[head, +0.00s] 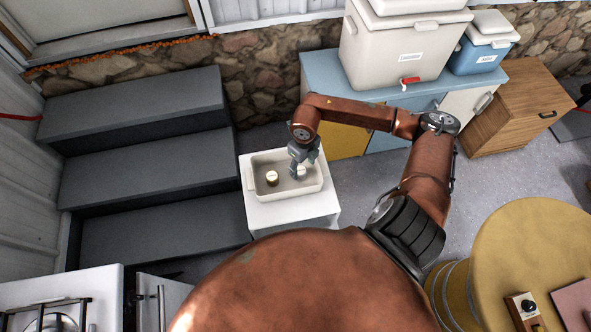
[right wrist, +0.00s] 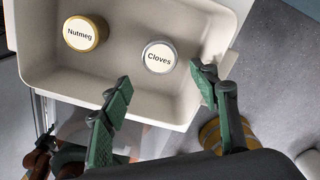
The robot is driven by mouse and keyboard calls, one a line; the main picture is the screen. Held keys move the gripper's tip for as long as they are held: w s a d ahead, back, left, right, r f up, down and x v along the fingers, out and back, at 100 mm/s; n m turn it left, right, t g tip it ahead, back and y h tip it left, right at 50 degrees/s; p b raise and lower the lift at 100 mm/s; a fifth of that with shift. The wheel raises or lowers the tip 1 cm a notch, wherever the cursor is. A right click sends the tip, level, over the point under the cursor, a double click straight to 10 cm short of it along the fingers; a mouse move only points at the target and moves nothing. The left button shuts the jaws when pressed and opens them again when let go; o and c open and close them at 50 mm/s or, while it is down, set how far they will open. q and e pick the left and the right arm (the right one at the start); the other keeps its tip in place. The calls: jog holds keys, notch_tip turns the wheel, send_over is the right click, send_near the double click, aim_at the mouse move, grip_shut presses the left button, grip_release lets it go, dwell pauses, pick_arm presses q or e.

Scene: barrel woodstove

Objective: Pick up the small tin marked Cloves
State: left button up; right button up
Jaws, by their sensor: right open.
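The Cloves tin (right wrist: 159,57) is small and round, with a silver rim and a white lid label. It stands upright in a cream tray (right wrist: 60,85), toward the tray's right side. In the head view the tin (head: 302,171) is partly covered by my right gripper (head: 300,172). In the right wrist view my right gripper (right wrist: 163,80) is open, its green-padded fingers on either side below the tin, not closed on it. A gold-rimmed Nutmeg tin (right wrist: 85,33) stands to the left in the same tray; it also shows in the head view (head: 272,178).
The tray rests on a white stand (head: 292,212). Dark grey steps (head: 140,160) lie to its left. Blue and yellow cabinets with a large cooler (head: 400,45) stand behind. A yellow barrel (head: 530,250) is at the right. The tray walls surround both tins.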

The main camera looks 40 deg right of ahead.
aim_at(301, 170)
notch_tip(301, 170, down, 2)
jog(key=shift+w+a, duration=0.1)
jog(key=shift+a, duration=0.05)
jog(key=shift+w+f, duration=0.15)
jog(key=shift+f, duration=0.1)
jog(key=shift+w+f, duration=0.1)
jog(key=shift+f, duration=0.25)
jog(key=f, duration=0.2)
jog(key=f+b, duration=0.1)
jog(key=shift+w+d+f, duration=0.2)
jog(key=shift+w+f, duration=0.1)
jog(key=shift+f, duration=0.3)
pick_arm(q)
jog(key=shift+s+f, duration=0.5)
jog(key=shift+f, duration=0.15)
jog(key=shift+s, duration=0.1)
pick_arm(e)
jog(key=shift+c, duration=0.4)
jog(key=c, duration=0.5)
pick_arm(q)
jog(key=shift+s, duration=0.35)
pick_arm(e)
jog(key=c, duration=0.7)
